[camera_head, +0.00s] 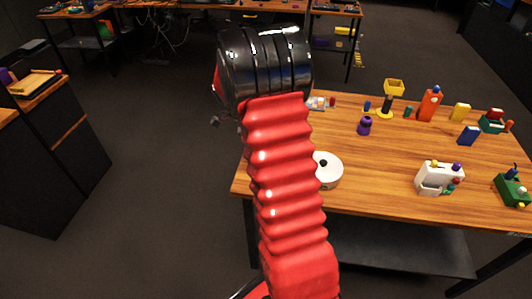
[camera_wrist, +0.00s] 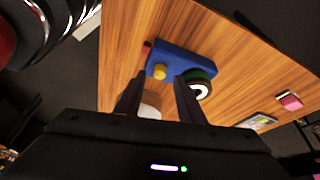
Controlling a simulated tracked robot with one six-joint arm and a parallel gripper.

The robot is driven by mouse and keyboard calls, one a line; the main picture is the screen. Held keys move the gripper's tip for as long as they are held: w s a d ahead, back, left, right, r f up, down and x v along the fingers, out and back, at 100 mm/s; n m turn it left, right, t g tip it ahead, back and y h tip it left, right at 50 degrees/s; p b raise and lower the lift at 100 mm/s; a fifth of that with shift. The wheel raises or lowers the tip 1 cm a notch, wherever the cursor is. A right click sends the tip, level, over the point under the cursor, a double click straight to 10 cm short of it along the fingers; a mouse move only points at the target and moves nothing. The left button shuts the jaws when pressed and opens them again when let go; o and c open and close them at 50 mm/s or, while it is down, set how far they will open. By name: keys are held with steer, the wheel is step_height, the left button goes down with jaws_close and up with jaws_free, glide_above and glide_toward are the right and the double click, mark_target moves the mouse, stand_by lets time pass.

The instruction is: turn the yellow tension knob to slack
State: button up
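In the wrist view a blue panel (camera_wrist: 186,57) lies on the wooden table. A yellow knob (camera_wrist: 159,72) sits on its near left part. A round white-and-dark piece in a green ring (camera_wrist: 201,86), perhaps the trackball, sits at its right end, partly behind the right finger. My gripper (camera_wrist: 157,88) is open, its two dark fingers pointing toward the panel. The knob shows in the gap between the fingertips, apart from both. Any pointer or marking on the knob is too small to read. In the head view my red arm covers part of the table, and I cannot make out the panel.
A white round object (camera_head: 328,170) stands by the arm on the table (camera_head: 385,185). A purple piece (camera_head: 365,126), a yellow-topped stand (camera_head: 387,108), a red block (camera_head: 430,105) and a white device (camera_head: 437,178) stand farther right. A pink block (camera_wrist: 290,101) lies right of the panel.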

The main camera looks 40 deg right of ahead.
steer(key=v, duration=1)
steer(key=shift+a+r, duration=0.15)
steer(key=shift+r, duration=0.2)
steer(key=shift+w, duration=0.1)
steer(key=s+a+r+n+t+y, duration=0.1)
steer(key=s+a+r+n+t, duration=0.3)
steer(key=s+a+n, duration=0.6)
steer(key=s+a+r+n+t+y, duration=0.2)
steer(key=s+a+r+n+t, duration=0.2)
steer(key=s+a+n, duration=0.6)
steer(key=shift+a+r+n, duration=0.9)
steer(key=shift+a+n, duration=1.9)
steer(key=shift+a, duration=0.95)
